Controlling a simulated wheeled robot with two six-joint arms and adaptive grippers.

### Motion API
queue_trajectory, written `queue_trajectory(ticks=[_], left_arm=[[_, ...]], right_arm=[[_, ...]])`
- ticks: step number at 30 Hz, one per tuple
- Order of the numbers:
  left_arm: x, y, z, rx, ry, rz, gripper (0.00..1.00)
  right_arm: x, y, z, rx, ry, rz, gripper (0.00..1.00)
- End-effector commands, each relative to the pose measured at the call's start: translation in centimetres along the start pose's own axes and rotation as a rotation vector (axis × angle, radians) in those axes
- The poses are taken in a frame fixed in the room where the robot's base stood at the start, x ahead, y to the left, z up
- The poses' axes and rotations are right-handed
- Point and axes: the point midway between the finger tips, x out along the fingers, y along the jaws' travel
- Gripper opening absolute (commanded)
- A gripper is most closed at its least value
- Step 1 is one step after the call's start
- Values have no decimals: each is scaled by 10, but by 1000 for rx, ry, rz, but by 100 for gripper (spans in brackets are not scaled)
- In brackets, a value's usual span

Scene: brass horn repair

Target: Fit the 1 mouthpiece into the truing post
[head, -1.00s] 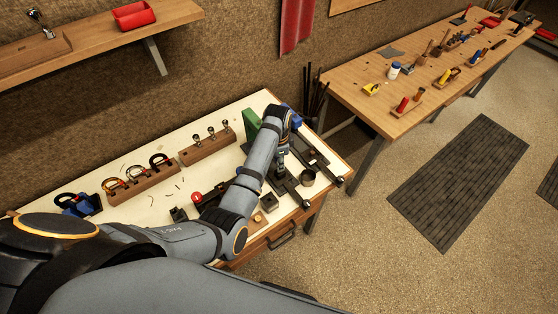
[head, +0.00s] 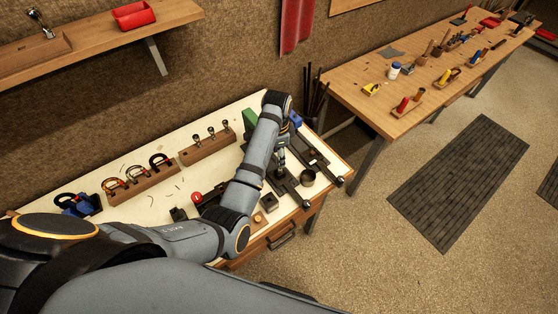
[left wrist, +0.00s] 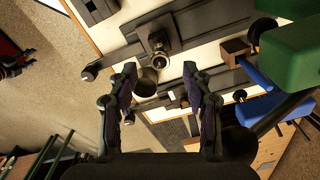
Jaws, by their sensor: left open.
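My left gripper (head: 282,156) is over the right part of the bench, above the dark fixtures. In the left wrist view its fingers (left wrist: 163,95) are spread wide with nothing gripped between them. Beyond the fingertips, a small round silvery piece (left wrist: 158,42) stands on a dark bar fixture (left wrist: 188,30), apart from the fingers. It looks like a mouthpiece seated in a post, but how deep it sits I cannot tell. Several silvery mouthpieces (head: 211,132) stand in a wooden rack (head: 208,149) at the back of the bench. My right gripper is out of view.
A dark cup (head: 307,177) stands right of the fixture and shows near the left finger in the wrist view (left wrist: 147,82). A green block (head: 249,121) and a blue item (head: 296,119) are behind. A horn-part rack (head: 142,190) is at left. The bench's front edge is close.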

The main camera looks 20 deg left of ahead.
Motion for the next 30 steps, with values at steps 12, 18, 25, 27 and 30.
queue_trajectory(ticks=[12, 18, 25, 27, 30], left_arm=[[-23, 0, 0, 1, -1, 0, 50], [-23, 0, 0, 1, -1, 0, 50], [-23, 0, 0, 1, -1, 1, 50], [-23, 0, 0, 1, -1, 1, 50], [-23, 0, 0, 1, -1, 1, 50]], right_arm=[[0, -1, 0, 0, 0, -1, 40], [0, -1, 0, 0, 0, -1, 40], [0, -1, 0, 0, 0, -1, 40], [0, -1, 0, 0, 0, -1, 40], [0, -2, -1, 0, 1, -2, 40]])
